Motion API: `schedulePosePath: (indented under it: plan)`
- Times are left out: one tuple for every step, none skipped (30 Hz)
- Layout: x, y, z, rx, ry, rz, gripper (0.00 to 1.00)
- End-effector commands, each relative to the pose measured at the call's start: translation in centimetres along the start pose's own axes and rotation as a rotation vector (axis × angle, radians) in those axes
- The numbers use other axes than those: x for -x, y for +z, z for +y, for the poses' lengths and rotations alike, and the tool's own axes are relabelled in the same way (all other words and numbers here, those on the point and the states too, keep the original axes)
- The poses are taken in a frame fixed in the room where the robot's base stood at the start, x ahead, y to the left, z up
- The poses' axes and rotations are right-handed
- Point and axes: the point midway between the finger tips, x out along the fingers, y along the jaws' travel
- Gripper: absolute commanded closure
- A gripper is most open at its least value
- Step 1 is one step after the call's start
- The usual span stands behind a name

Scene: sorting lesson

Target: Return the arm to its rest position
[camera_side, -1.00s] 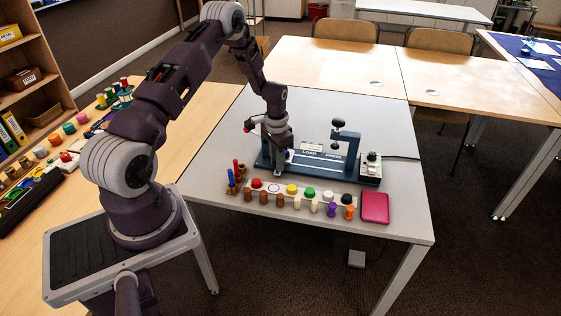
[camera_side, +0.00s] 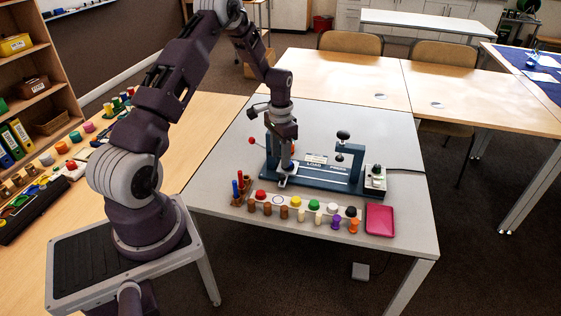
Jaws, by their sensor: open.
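My gripper (camera_side: 285,172) points down over the left end of a dark blue press fixture (camera_side: 318,180) on the grey table (camera_side: 215,180). The fixture carries the labels LOAD and PRESS and has a post with a black knob (camera_side: 343,135). My fingertips are small in this view, and I cannot tell how far they are from the fixture's plate. I see nothing held between them. My arm reaches across from its base at the left, bent high over the table.
A white strip (camera_side: 278,199) with coloured caps and pegs lies in front of the fixture. A control box (camera_side: 375,181) with a cable stands right. The table's far left is clear.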

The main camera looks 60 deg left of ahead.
Motion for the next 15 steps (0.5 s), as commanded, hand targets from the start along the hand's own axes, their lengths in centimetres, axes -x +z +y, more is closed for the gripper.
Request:
schedulePosePath:
  plan:
    - [0.0,0.0,0.0,0.000,0.000,0.000,0.57]
    - [0.0,0.0,0.0,0.000,0.000,0.000,0.57]
    - [0.0,0.0,0.0,0.000,0.000,0.000,0.57]
    - [0.0,0.0,0.0,0.000,0.000,0.000,0.57]
    - [0.1,0.0,0.0,0.000,-0.001,0.001,0.57]
    - [0.6,-0.1,0.2,-0.001,-0.004,0.005,0.57]
    - [1.4,-0.3,0.5,-0.003,-0.009,0.011,0.57]
    - [2.7,-0.4,1.0,-0.005,-0.016,0.021,0.57]
    - [5.1,-0.7,2.1,-0.008,-0.030,0.039,0.57]
    - [7.3,-0.7,3.2,-0.011,-0.041,0.056,0.57]
    - [9.8,-0.5,4.5,-0.013,-0.053,0.076,0.57]
    - [13.2,0.1,6.6,-0.015,-0.067,0.106,0.57]
    - [15.6,0.8,8.2,-0.015,-0.076,0.129,0.57]
    - [17.8,1.7,9.8,-0.014,-0.083,0.151,0.57]
    - [20.5,3.1,11.8,-0.014,-0.090,0.184,0.57]
